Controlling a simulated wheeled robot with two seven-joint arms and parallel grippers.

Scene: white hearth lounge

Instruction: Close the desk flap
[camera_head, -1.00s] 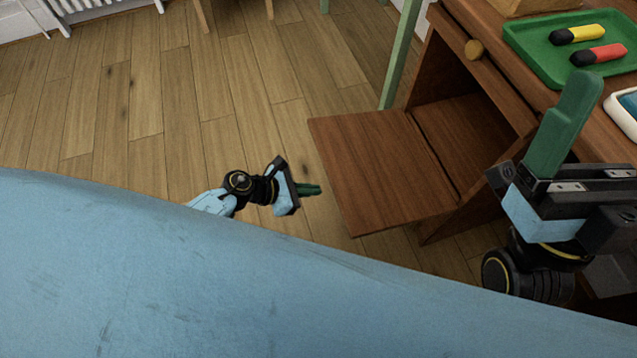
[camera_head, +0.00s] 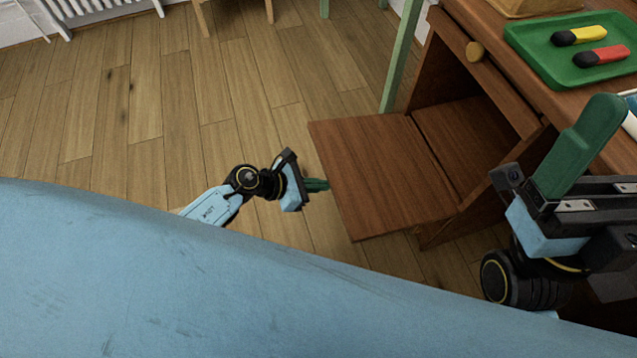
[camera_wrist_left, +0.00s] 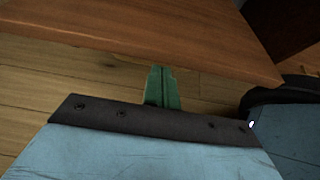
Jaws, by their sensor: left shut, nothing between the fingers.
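The desk flap (camera_head: 385,175) is a brown wooden panel. It lies folded down and open, sticking out to the left from the desk's open compartment (camera_head: 465,130). My left gripper (camera_head: 322,184) is shut and empty, its green fingertips at the flap's outer left edge. In the left wrist view the green fingers (camera_wrist_left: 162,88) reach the edge of the flap (camera_wrist_left: 150,35), which spans the top of the picture; whether they touch it I cannot tell. My right gripper (camera_head: 585,140) is at the right beside the desk, green finger pointing up; its gap is hidden.
A green tray (camera_head: 540,72) with a yellow marker (camera_head: 580,35) and a red marker (camera_head: 602,56) lies on the desk top. A round knob (camera_head: 474,51) is on the desk front. A pale green leg (camera_head: 402,55) stands behind the flap. The wooden floor at left is clear.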

